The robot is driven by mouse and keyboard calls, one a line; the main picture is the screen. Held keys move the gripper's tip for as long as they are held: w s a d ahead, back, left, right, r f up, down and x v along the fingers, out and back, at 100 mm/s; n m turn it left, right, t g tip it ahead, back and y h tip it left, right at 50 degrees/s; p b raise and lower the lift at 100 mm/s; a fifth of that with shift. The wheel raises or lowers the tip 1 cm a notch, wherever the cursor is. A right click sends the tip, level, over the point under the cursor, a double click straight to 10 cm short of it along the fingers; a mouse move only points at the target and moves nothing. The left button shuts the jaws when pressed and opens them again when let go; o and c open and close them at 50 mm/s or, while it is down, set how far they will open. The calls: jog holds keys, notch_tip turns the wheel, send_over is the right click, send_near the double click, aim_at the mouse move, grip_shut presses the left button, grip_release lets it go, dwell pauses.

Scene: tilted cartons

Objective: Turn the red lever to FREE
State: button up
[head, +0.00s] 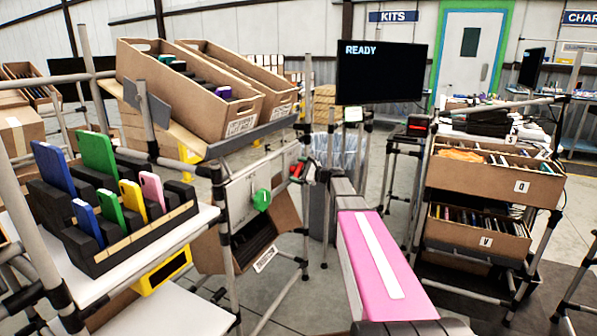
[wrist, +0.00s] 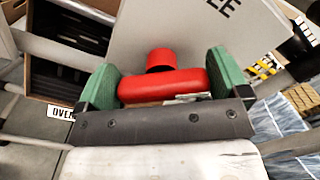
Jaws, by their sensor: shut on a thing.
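The red lever (wrist: 165,88) lies between the two green fingers of my gripper (wrist: 161,78) in the wrist view, and the gripper is shut on it. The rest of the lettering is out of frame or hidden. In the head view the lever (head: 297,168) is a small red patch at the panel's right side, partly covered by my gripper (head: 306,171). The word FREE cannot be read in either view.
A green knob (head: 262,199) sits on the same panel, left of the lever. A tilted carton (head: 190,95) rests above it, and a lower carton (head: 286,215) hangs below. A stand of cartons (head: 480,190) is at right. A screen (head: 382,71) reads READY.

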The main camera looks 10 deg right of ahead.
jog(key=n, duration=0.5)
jog(key=shift+s+f+n, duration=0.15)
jog(key=shift+f+n, duration=0.05)
jog(key=shift+n, duration=0.1)
jog(key=shift+a+f+n, duration=0.1)
jog(key=shift+f+n, duration=0.1)
jog(key=shift+n, duration=2)
jog(key=o, duration=0.6)
jog(key=shift+s, duration=0.1)
jog(key=shift+c, duration=0.2)
jog(key=v, duration=1)
jog(key=shift+s+d, duration=0.2)
jog(key=shift+d, duration=0.15)
